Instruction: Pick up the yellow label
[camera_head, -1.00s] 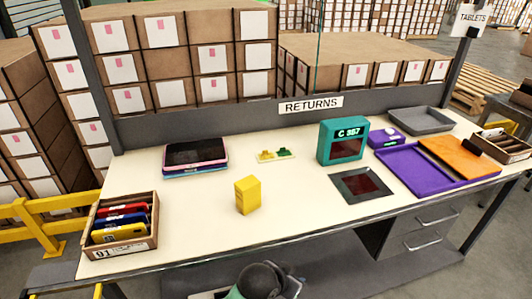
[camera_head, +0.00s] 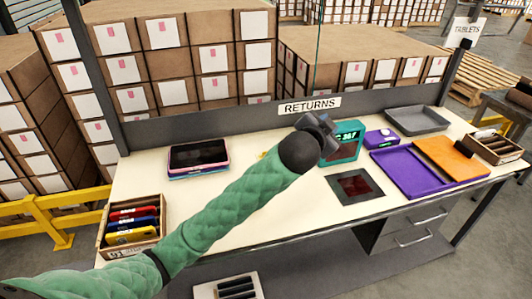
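My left arm comes in from the lower left and reaches across the table. Its dark gripper (camera_head: 320,128) is over the back middle of the table, in front of the teal scale-like device marked C 357 (camera_head: 347,141). The fingers are seen from behind, so I cannot tell whether they are open or shut. A small yellow bit (camera_head: 264,154) shows at the arm's upper edge, where the pale card with yellow and green pieces lies; most of it is hidden. The yellow box is hidden behind my arm. My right gripper is not in view.
Stacked tablets (camera_head: 199,157) lie at the back left. A wooden box of colored devices (camera_head: 131,242) is at the front left. A dark plate (camera_head: 355,187), purple tray (camera_head: 412,174), orange board (camera_head: 452,160) and grey tray (camera_head: 416,120) fill the right. A RETURNS rail (camera_head: 220,118) bounds the back.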

